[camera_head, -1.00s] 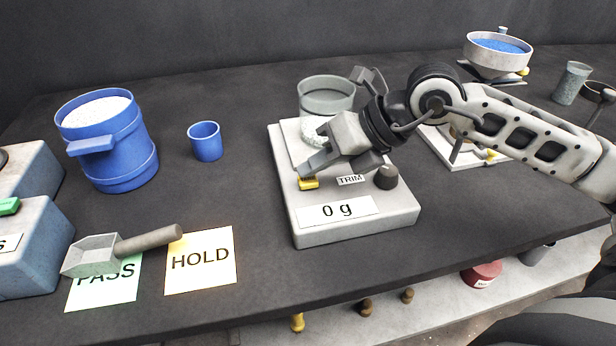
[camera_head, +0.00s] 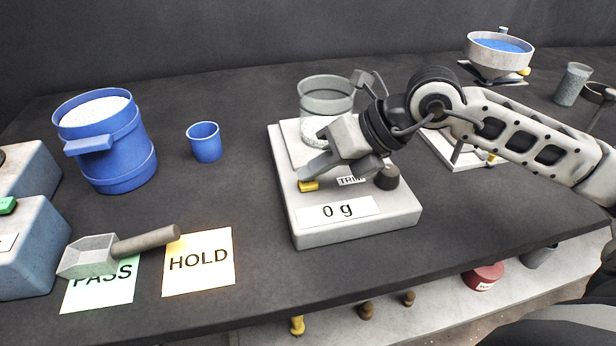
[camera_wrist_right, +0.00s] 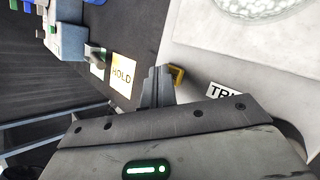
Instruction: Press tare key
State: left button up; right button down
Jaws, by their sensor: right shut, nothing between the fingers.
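The white scale (camera_head: 405,212) stands on the dark table, and its display (camera_head: 338,211) reads 0 g. A small yellow key (camera_head: 308,187) sits near its left edge; I see no readable tare label. The key also shows in the right wrist view (camera_wrist_right: 178,75). My right gripper (camera_head: 303,174) is shut and empty, its fingertips tilted down right at the key. In the wrist view the fingertips (camera_wrist_right: 157,76) lie just beside the key; I cannot tell whether they touch it. My left gripper is not in view.
A TRIM label (camera_head: 351,181) and a dark knob (camera_head: 387,177) are right of the key. A glass dish (camera_head: 326,97) stands on the pan.

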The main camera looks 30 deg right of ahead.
aim_at(316, 183)
jog(key=shift+r+p, duration=0.5)
jog(key=shift+r, duration=0.35)
jog(key=shift+r, duration=0.1)
jog(key=shift+r+p, duration=1.75)
jog(key=shift+r, duration=0.7)
jog(key=shift+f, duration=0.1)
